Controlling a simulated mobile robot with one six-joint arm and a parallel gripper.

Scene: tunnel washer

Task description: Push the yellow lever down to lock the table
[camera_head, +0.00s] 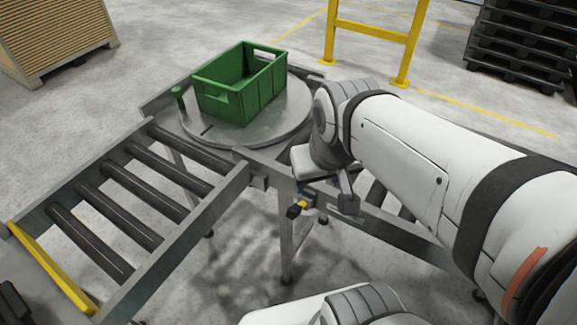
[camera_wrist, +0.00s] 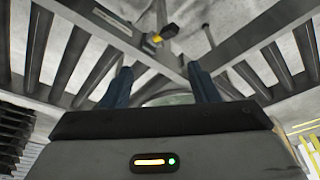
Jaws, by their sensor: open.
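The lever (camera_head: 302,205) is a small yellow piece with a dark handle, on the conveyor frame below the round turntable (camera_head: 205,135). In the wrist view the lever (camera_wrist: 157,39) shows just above centre, beyond the fingertips. My gripper (camera_wrist: 160,70) is open and empty, with its two blue fingers spread apart. The lever appears between the fingers' directions but farther off, with no contact visible. In the head view my wrist is just right of and above the lever, and the fingers are mostly hidden.
A green crate (camera_head: 238,85) stands on the turntable. A roller conveyor (camera_head: 130,185) runs to the left, and another rail lies under my arm. A yellow barrier (camera_head: 370,32) and dark pallets (camera_head: 522,42) stand behind. A green post (camera_head: 179,101) stands at the turntable's left edge.

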